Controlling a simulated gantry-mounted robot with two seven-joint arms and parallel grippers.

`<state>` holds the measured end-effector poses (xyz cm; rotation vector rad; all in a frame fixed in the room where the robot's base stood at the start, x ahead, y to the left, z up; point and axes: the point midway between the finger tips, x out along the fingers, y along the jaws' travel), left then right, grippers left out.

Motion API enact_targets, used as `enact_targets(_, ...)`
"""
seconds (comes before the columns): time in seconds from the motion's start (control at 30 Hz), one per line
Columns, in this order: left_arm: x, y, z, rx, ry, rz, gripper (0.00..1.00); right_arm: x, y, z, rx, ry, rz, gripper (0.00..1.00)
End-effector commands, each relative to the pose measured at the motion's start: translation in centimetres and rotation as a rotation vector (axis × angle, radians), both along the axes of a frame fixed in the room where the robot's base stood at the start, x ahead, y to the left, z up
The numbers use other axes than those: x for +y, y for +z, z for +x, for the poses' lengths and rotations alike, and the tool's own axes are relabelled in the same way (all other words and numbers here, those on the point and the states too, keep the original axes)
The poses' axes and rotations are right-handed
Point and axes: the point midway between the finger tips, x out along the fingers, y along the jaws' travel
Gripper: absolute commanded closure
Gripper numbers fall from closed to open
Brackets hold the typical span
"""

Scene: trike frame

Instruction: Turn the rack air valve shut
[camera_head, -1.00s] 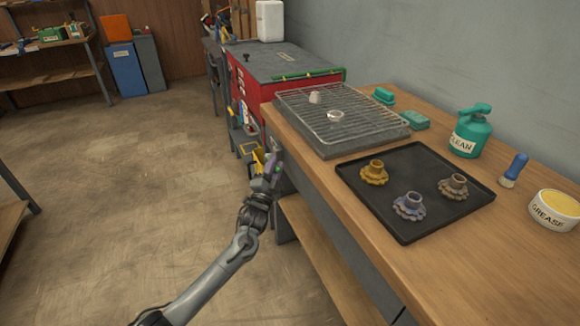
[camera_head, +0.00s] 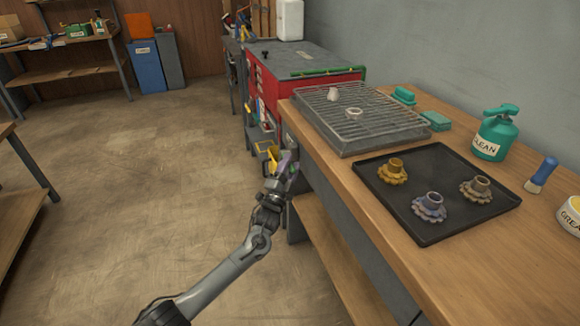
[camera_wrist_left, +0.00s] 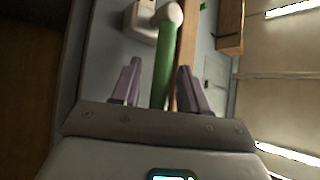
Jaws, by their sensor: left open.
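In the left wrist view a green bar with a pale rounded end (camera_wrist_left: 165,60) runs lengthwise between my fingers; it looks like the air valve's lever. A pale block (camera_wrist_left: 141,22) sits beside its far end. My left gripper (camera_wrist_left: 160,88) is open, with one purple finger on each side of the bar; I cannot tell whether either touches it. In the head view my left gripper (camera_head: 287,167) is low beside the bench's left side, near its far end. The valve cannot be made out there. My right gripper is not in view.
The wooden bench (camera_head: 455,275) carries a black tray (camera_head: 440,233) with several gear-like parts and a wire rack (camera_head: 375,125). A red cabinet (camera_head: 262,95) stands beyond it. A yellow item (camera_head: 273,155) is close to my left gripper. The floor at left (camera_head: 130,200) is clear.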

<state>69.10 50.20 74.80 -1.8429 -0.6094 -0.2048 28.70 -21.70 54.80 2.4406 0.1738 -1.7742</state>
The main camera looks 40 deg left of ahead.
Motion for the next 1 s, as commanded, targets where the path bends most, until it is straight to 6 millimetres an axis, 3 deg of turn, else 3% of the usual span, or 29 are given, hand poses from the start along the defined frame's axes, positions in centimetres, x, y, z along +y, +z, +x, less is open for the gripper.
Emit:
enact_targets(0.17, -0.4, -0.5, -1.1, 0.003, -0.002, -0.001, 0.56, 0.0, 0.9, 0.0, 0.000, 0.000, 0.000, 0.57)
enact_targets(0.63, -2.7, -3.7, -7.5, 0.004, -0.001, -0.001, 0.56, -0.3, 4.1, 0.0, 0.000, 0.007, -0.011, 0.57)
enact_targets(1.0, -3.3, -4.6, -9.2, 0.001, 0.000, -0.001, 0.56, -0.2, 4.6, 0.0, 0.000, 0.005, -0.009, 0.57)
